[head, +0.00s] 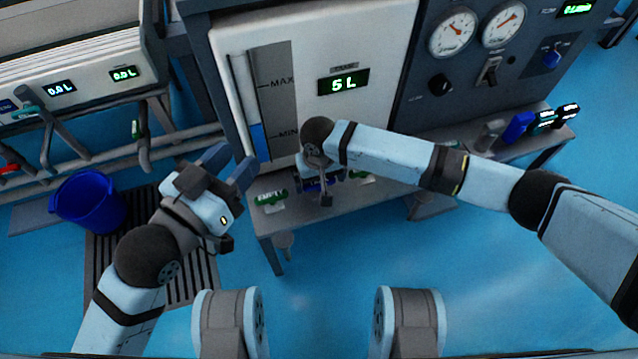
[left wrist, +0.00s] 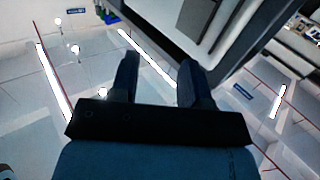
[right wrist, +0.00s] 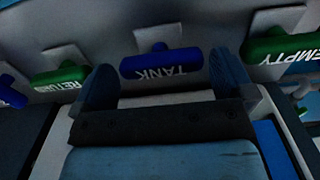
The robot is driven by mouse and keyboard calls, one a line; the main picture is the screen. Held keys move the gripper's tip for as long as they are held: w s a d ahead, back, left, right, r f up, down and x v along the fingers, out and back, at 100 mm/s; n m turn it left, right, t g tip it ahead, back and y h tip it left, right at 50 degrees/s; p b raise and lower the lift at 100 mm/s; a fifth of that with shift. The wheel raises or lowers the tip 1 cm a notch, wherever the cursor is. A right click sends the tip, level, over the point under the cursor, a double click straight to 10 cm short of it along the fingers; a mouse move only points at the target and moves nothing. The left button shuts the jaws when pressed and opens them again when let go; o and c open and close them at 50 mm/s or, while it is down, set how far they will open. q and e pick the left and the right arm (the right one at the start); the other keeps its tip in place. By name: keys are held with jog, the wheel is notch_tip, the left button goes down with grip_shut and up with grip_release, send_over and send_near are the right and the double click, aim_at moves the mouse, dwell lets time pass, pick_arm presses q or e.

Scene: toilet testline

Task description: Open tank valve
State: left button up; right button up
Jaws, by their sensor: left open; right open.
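In the right wrist view the blue valve handle marked TANK (right wrist: 150,62) lies crosswise, its lettering upside down, on a pale mount. My right gripper (right wrist: 163,80) is open, with one finger at each side of this handle; I cannot tell how deep they reach. In the head view my right gripper (head: 320,184) is low at the front of the white tank panel (head: 372,50) and hides most of the handle. My left gripper (head: 230,165) is open and empty, left of the tank bench. Its fingers (left wrist: 158,68) also show empty in the left wrist view.
Green handles marked EMPTY (right wrist: 282,47) and RETURN (right wrist: 58,78) flank the TANK handle. The tank display (head: 343,83) reads 5 L; the blue gauge level (head: 259,142) is near MIN. A blue bucket (head: 90,200) stands at left. Floor in front of the bench is clear.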

pick_arm(q)
jog(key=shift+w+a, duration=0.1)
pick_arm(e)
jog(key=shift+f, duration=0.4)
jog(key=shift+c, duration=0.2)
